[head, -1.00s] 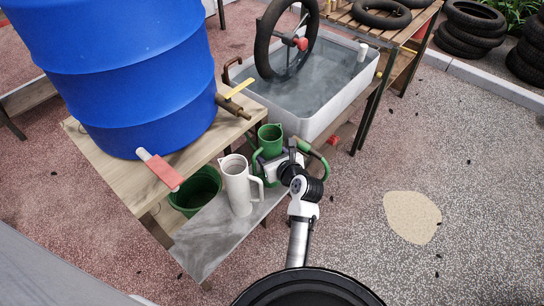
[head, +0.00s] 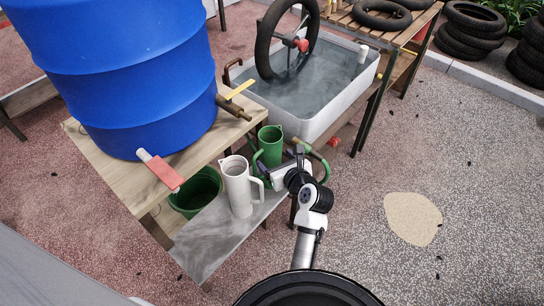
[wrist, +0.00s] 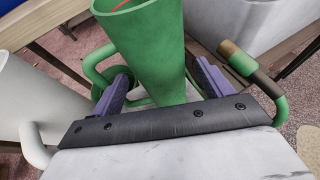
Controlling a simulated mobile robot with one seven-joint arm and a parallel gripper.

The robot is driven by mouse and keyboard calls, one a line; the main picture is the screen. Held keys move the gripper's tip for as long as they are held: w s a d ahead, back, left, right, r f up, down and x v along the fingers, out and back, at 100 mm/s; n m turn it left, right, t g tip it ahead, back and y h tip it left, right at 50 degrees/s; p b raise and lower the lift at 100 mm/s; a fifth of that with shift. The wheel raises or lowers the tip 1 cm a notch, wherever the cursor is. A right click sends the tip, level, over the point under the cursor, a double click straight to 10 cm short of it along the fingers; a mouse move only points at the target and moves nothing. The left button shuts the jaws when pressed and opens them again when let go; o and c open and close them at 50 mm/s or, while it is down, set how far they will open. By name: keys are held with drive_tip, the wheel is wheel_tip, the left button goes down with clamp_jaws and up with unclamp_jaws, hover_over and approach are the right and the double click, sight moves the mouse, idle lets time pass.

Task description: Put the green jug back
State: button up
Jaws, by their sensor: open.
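The green jug (head: 270,146) stands upright at the far end of the low grey shelf (head: 205,240), beside the white jug (head: 238,188). My gripper (head: 283,160) is at the near right side of the green jug. In the wrist view my gripper (wrist: 163,78) is open, with one purple finger on each side of the green jug (wrist: 150,50). A gap shows between the jug and the right finger; contact at the left finger is unclear. The jug's handle (wrist: 92,65) is on the left, and its base is partly hidden.
A blue barrel (head: 130,70) with a tap stands on the wooden bench (head: 120,180) above the shelf. A dark green bucket (head: 195,192) is under it. A green hose (wrist: 281,108) with a brown end hangs close right of my gripper. A water tub (head: 320,125) is behind.

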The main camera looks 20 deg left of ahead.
drive_tip(key=v, duration=0.8)
